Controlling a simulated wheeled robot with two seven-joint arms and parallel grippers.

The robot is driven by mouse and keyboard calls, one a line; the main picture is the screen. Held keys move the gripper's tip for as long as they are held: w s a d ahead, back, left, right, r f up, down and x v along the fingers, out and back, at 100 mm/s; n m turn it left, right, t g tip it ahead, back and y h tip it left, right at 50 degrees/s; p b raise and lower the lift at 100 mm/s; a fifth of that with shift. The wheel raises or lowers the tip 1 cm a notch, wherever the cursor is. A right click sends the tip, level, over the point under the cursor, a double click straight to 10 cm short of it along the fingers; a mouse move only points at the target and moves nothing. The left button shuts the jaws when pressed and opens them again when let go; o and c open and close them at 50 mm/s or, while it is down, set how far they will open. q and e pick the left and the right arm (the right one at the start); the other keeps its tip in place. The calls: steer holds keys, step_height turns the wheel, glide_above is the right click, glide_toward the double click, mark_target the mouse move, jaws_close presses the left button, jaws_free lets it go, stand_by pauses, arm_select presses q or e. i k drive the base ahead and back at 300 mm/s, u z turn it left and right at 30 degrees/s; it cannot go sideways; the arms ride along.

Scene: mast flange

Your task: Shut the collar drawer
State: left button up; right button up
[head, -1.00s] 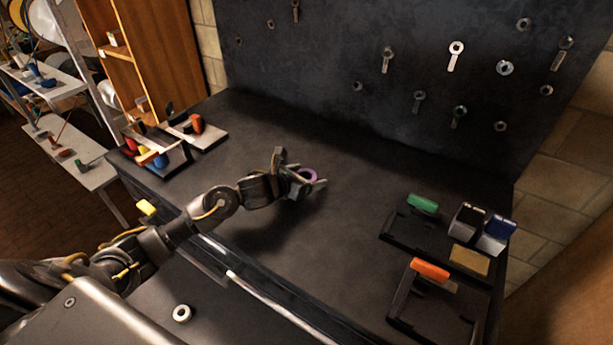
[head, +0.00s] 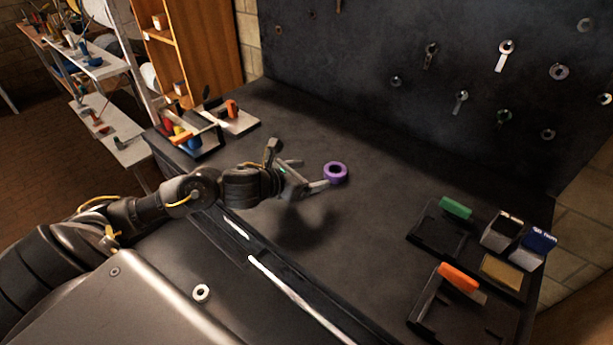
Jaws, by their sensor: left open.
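The collar drawer (head: 160,262) appears pulled out below the bench's front edge at the lower left, with its dark floor showing. A small white ring (head: 201,293) lies in it. Its front is hidden, partly behind a grey body part of mine. My left gripper (head: 314,174) is open and empty above the bench, its fingers pointing right. A purple ring (head: 336,172) appears to lie on the bench just beyond the fingertips; whether they touch it I cannot tell. My right gripper is not in view.
The dark bench top (head: 370,240) is clear in the middle. Trays with green (head: 455,208) and orange (head: 459,277) pieces stand at right, beside small boxes. Another holder with coloured pieces (head: 185,138) sits at far left. A dark panel (head: 400,50) with hung parts rises behind.

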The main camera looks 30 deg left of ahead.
mark_target(248, 304)
steer(key=k, duration=1)
